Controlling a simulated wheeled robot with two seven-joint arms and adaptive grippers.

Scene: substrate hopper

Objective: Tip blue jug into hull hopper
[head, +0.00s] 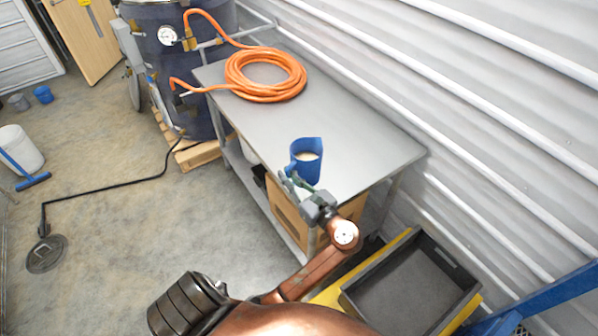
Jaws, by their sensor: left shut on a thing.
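The blue jug (306,165) is upright at the front edge of the grey metal table, with pale material showing inside its open top. My left gripper (296,184) reaches up from below and is shut on the blue jug at its near side. I cannot tell whether the jug's base touches the table top. My right gripper is not in view. I see nothing that I can surely name as the hull hopper; a dark grey open bin (364,299) with yellow around it stands below right of the table and looks empty.
A coiled orange hose (266,88) lies on the far half of the table (352,130). A big dark drum (182,72) with a gauge stands on a pallet behind. A corrugated wall runs along the right. The middle of the table and the floor at left are mostly clear.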

